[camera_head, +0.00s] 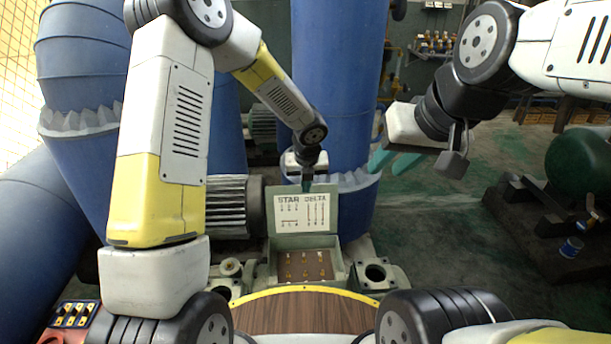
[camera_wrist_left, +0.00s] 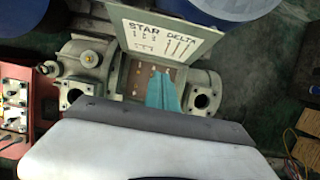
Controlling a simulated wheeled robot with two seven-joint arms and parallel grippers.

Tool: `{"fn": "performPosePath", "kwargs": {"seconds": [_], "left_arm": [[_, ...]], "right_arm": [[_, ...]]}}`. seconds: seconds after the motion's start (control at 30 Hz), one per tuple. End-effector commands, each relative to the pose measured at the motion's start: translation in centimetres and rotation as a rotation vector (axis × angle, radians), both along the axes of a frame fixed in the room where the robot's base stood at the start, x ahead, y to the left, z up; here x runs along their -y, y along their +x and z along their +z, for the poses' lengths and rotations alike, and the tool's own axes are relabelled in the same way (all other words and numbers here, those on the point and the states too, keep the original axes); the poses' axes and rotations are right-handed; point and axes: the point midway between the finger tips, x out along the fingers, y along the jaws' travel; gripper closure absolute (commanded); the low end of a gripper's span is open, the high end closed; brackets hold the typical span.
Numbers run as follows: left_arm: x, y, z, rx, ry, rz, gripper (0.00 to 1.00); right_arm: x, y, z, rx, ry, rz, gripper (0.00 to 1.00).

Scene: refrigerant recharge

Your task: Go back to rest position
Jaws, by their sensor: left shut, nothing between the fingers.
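My left gripper (camera_head: 306,186) hangs in the middle of the head view, above and behind the terminal box. Its teal fingers are together with nothing between them, and they also show in the left wrist view (camera_wrist_left: 162,92) in front of the open box. My right gripper (camera_head: 394,162) is raised at the right of the head view, clear of the box. Its two teal fingers look spread apart, with nothing seen between them. The terminal box (camera_head: 341,272) is open, its lid (camera_head: 301,226) marked STAR DELTA standing upright. Several brass studs show inside it.
Large blue pipes (camera_head: 325,95) stand behind the box. A finned motor (camera_head: 225,205) lies to its left. A red panel (camera_wrist_left: 32,95) with switches is at the left of the wrist view.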

Motion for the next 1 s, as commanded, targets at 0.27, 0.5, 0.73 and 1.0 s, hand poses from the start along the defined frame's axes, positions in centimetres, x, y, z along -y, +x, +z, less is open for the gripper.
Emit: {"fn": "performPosePath", "kwargs": {"seconds": [0.27,0.5,0.73,1.0], "left_arm": [[-4.6,-2.1,7.4,0.053,-0.107,0.416,1.0],[-10.8,-8.4,16.3,0.119,-0.379,1.147,1.0],[-14.4,-16.3,21.9,0.111,-0.728,1.825,1.0],[-15.3,-24.8,24.9,-0.077,-1.148,2.491,1.0]], "right_arm": [[0.0,0.0,0.0,0.0,0.0,0.0,0.69],[0.0,0.0,0.0,0.0,0.0,0.0,0.69],[0.0,0.0,0.0,0.0,0.0,0.0,0.69],[0.0,0.0,0.0,0.0,0.0,0.0,0.69]]}}
